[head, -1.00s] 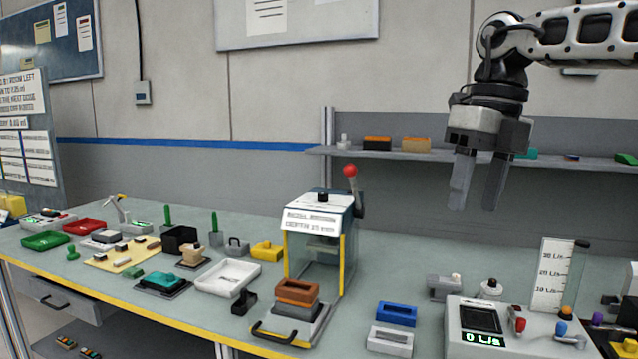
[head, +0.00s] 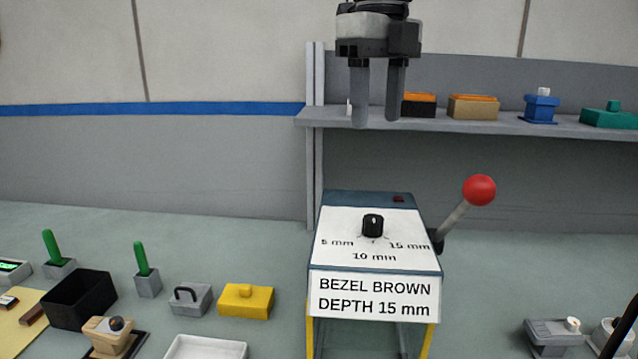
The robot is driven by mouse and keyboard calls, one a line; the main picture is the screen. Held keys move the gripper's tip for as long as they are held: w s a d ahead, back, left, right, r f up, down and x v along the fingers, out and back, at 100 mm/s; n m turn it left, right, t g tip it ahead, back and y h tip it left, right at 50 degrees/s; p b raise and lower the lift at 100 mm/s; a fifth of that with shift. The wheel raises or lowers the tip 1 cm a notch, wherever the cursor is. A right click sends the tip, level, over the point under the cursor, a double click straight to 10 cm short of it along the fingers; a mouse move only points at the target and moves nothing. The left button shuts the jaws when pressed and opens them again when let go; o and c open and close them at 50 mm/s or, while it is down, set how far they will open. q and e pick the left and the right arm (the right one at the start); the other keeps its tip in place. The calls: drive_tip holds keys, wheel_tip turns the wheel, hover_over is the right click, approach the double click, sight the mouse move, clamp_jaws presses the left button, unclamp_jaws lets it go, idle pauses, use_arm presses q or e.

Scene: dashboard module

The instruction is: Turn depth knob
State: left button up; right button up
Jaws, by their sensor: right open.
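The depth knob (head: 373,225) is a small black knob on the sloped white top of the press box (head: 340,256). Marks for 5 mm, 10 mm and 15 mm surround it, and its pointer appears to face the 10 mm mark. A front label (head: 374,297) reads "BEZEL BROWN DEPTH 15 mm". My right gripper (head: 378,118) points down with its two grey fingers apart and empty. In the picture it is above the knob and not touching it. My left gripper is not in view.
A lever with a red ball (head: 479,190) rises at the box's right side. A shelf (head: 440,122) with several small blocks runs behind. A yellow block (head: 246,300), a black bin (head: 80,298) and green-handled pieces stand on the bench to the left.

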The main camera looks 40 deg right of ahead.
approach(373, 218)
wheel_tip(373, 218, down, 8)
drive_tip(key=shift+s, duration=0.1)
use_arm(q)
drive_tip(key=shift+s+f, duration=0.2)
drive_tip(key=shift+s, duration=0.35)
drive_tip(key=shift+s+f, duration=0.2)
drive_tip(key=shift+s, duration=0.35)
use_arm(e)
drive_tip(key=shift+f, duration=0.45)
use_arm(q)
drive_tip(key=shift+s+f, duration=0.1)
use_arm(e)
drive_tip(key=c, duration=1)
